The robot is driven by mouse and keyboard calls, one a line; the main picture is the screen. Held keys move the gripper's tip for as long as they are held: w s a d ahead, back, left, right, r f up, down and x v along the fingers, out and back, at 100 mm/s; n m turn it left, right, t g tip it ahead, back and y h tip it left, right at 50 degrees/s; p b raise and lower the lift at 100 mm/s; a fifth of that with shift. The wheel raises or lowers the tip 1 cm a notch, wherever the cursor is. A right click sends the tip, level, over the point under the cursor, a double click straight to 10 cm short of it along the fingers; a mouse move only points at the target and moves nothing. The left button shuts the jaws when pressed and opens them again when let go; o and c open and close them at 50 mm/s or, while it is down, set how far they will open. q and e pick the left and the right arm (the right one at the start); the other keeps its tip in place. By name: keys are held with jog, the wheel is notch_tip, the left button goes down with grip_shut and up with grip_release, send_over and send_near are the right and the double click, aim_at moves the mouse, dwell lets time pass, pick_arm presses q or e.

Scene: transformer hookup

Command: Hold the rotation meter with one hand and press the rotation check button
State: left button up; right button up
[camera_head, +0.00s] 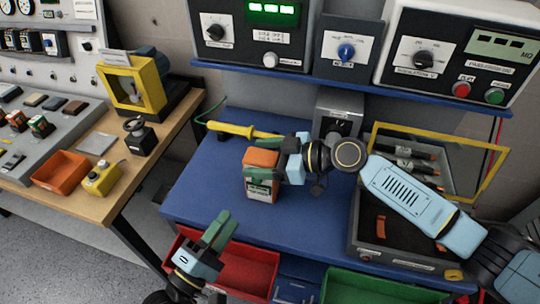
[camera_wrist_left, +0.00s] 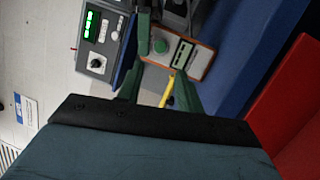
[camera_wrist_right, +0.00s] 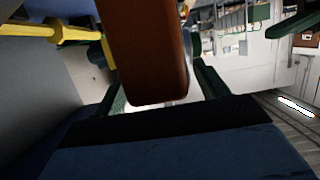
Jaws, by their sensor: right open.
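The rotation meter (camera_head: 262,186), a boxy device with an orange casing and a pale face, stands on the blue bench. In the left wrist view its grey face (camera_wrist_left: 185,52) shows a round green button (camera_wrist_left: 160,47) and a dark display. My right gripper (camera_head: 287,160) is at the meter's right side, its jaws open. In the right wrist view the orange casing (camera_wrist_right: 150,50) lies between the fingers; contact cannot be told. My left gripper (camera_head: 217,230) is in front of the bench, below the meter in the head view, fingers apart and empty.
A yellow-handled probe (camera_head: 240,130) lies behind the meter. A red bin (camera_head: 250,270) and a green bin (camera_head: 370,288) sit along the bench's front. An open case (camera_head: 440,255) lies on the right under my right arm. Instruments stand on the shelf (camera_head: 300,76) above.

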jog(key=c, duration=1.2)
pick_arm(q)
jog(key=shift+c, duration=0.6)
pick_arm(e)
jog(key=shift+c, duration=0.4)
pick_arm(q)
grip_shut()
jog(key=shift+r, duration=0.1)
